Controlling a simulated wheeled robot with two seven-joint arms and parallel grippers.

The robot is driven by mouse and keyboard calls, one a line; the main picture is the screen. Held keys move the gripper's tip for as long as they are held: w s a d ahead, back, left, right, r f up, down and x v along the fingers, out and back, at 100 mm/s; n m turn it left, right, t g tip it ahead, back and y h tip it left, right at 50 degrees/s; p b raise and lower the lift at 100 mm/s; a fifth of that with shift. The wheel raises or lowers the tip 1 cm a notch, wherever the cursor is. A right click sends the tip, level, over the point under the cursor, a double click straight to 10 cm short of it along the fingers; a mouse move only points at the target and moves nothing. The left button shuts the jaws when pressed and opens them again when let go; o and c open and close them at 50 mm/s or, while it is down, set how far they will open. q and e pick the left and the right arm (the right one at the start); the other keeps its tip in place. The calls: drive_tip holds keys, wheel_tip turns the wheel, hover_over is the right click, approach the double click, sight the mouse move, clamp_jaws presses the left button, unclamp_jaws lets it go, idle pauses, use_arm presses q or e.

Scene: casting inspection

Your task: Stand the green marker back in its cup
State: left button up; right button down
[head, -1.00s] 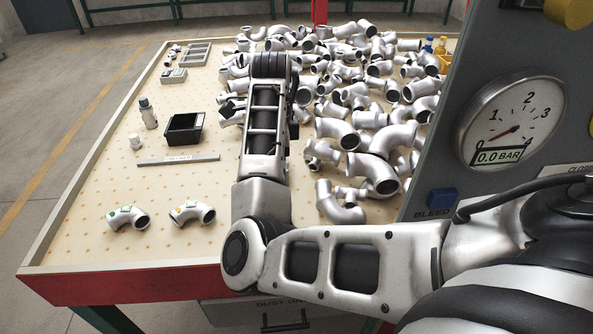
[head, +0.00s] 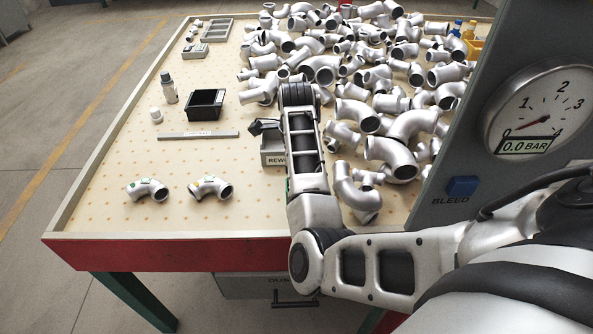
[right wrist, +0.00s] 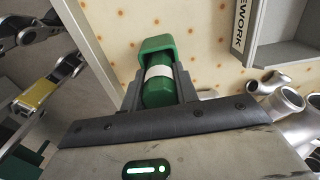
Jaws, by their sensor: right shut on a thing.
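The green marker (right wrist: 157,95), with a white band around it, is between the fingers of my right gripper (right wrist: 160,88) in the right wrist view. The gripper is shut on it, over the pale dotted table top. In the head view my right forearm hides the gripper and most or all of the marker. I cannot pick out the marker's cup for certain in either view. My left gripper is in neither view.
A grey REWORK bin (head: 273,158) stands beside my right arm; it also shows in the right wrist view (right wrist: 285,48). Two elbow castings (head: 148,189), a steel rule (head: 197,135) and a black tray (head: 205,117) lie left. Piled castings (head: 395,160) crowd the right.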

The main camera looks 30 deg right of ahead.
drive_tip(key=shift+f, duration=0.15)
drive_tip(key=shift+f, duration=0.15)
drive_tip(key=c, duration=1.1)
unclamp_jaws()
